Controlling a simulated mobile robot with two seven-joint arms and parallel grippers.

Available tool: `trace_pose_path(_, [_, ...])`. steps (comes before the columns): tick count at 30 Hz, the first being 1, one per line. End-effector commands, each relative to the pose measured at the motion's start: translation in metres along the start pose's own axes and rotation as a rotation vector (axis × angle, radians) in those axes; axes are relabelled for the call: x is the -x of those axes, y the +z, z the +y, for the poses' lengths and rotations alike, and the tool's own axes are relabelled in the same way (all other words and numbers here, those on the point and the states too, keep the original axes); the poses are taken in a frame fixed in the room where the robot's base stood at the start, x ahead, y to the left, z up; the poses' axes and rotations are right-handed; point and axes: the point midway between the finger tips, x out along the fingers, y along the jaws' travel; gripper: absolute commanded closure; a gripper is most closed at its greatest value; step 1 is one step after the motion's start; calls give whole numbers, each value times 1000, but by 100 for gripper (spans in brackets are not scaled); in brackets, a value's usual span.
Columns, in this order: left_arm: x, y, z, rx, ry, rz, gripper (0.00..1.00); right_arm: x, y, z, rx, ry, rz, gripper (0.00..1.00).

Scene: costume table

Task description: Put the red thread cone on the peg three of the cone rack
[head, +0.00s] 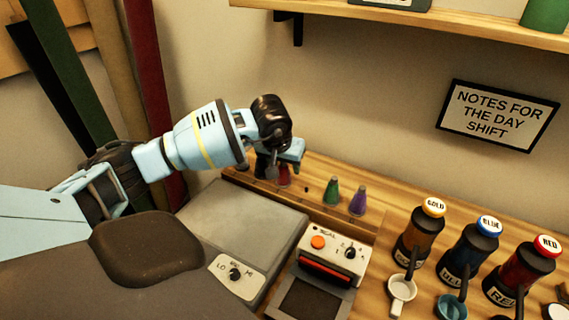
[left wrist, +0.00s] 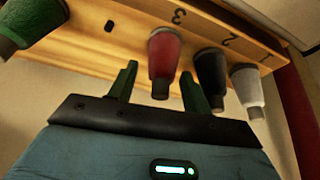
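The red thread cone (left wrist: 165,55) stands on the cone rack (left wrist: 125,50) beside the number 3 in the left wrist view. In the head view its red side (head: 284,175) shows just below my gripper. My left gripper (left wrist: 159,86) is open. Its two green fingers appear on either side of the red cone, with gaps showing on both sides. In the head view the left gripper (head: 284,160) is over the far left part of the rack and partly hides it. My right gripper is not in view.
A black cone (left wrist: 210,75) stands by number 2, with a white cone (left wrist: 247,88) beyond it. Green (head: 331,190) and purple (head: 358,199) cones stand farther right on the rack. A scale (head: 330,262), bottles and cups occupy the table's front and right.

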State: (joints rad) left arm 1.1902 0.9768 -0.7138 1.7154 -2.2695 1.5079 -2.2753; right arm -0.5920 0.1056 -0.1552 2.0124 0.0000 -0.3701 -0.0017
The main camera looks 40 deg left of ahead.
Motion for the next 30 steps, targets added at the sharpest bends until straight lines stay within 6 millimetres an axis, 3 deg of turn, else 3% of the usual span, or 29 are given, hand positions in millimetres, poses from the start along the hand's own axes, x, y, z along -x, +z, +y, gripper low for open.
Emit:
trace_pose_path(8, [1, 0, 0, 0, 0, 0, 50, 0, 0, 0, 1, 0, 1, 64])
trace_pose_path(13, [14, -3, 0, 0, 0, 3, 50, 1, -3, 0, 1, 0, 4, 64])
trace_pose_path(24, [85, -3, 0, 0, 1, 4, 50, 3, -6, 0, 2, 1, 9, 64])
trace_pose_path(30, [113, -2, 0, 0, 1, 2, 50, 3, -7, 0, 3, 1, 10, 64])
